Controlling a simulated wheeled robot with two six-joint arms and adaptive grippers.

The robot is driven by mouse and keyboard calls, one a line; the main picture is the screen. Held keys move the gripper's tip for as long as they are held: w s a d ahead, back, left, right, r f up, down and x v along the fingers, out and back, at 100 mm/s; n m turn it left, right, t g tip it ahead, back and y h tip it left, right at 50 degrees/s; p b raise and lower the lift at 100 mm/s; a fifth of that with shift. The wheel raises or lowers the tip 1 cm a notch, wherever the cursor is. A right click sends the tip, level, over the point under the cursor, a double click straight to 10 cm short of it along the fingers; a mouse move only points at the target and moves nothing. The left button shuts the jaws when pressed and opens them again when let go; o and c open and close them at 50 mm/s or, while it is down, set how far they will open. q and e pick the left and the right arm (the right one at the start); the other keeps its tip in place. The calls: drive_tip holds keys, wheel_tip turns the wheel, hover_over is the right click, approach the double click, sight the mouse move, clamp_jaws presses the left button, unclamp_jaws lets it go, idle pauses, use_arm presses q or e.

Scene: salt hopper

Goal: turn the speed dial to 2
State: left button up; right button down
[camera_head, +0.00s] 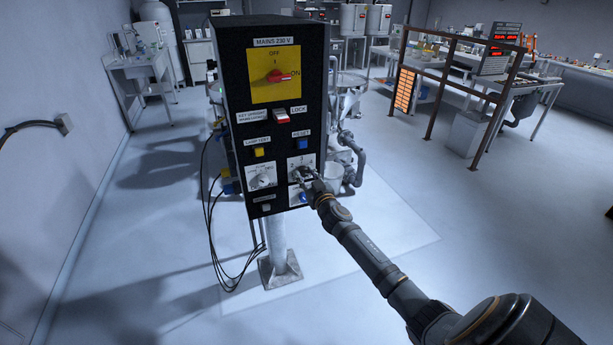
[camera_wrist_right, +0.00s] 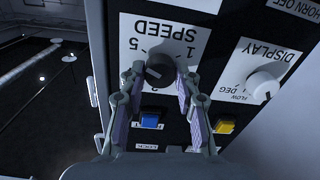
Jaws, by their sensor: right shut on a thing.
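The black control panel (camera_head: 262,130) stands on a post in the head view. The speed dial (camera_wrist_right: 158,70) is a dark round knob on a white plate marked SPEED, upside down in the right wrist view. My right gripper (camera_wrist_right: 157,82) is shut on the knob, one finger on each side. In the head view my right gripper (camera_head: 305,178) reaches the lower right of the panel and covers most of the dial. Which number the dial points to cannot be read. My left gripper is in neither view.
A white display knob (camera_wrist_right: 264,84) sits beside the speed dial. A blue button (camera_wrist_right: 149,120) and a yellow button (camera_wrist_right: 225,126) are close to my fingers. The red mains switch (camera_head: 278,76) is higher up. Pipes (camera_head: 352,155) stand behind the panel; the floor in front is clear.

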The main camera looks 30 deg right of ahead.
drive_tip(key=n, duration=0.4)
drive_tip(key=n+p, duration=0.1)
drive_tip(key=n, duration=0.3)
drive_tip(key=shift+n, duration=0.3)
drive_tip(key=n+p, duration=0.1)
drive_tip(key=n, duration=0.3)
drive_tip(key=shift+n, duration=0.3)
drive_tip(key=n+p, duration=0.1)
drive_tip(key=n, duration=0.3)
drive_tip(key=shift+g, duration=0.3)
drive_tip(key=n, duration=0.3)
drive_tip(key=shift+n+h, duration=0.3)
drive_tip(key=shift+n, duration=0.1)
drive_tip(key=n+p, duration=0.1)
drive_tip(key=n, duration=0.7)
drive_tip(key=shift+n, duration=0.4)
drive_tip(key=shift+n+p, duration=0.4)
drive_tip(key=shift+n, duration=1.6)
drive_tip(key=shift+f, duration=0.1)
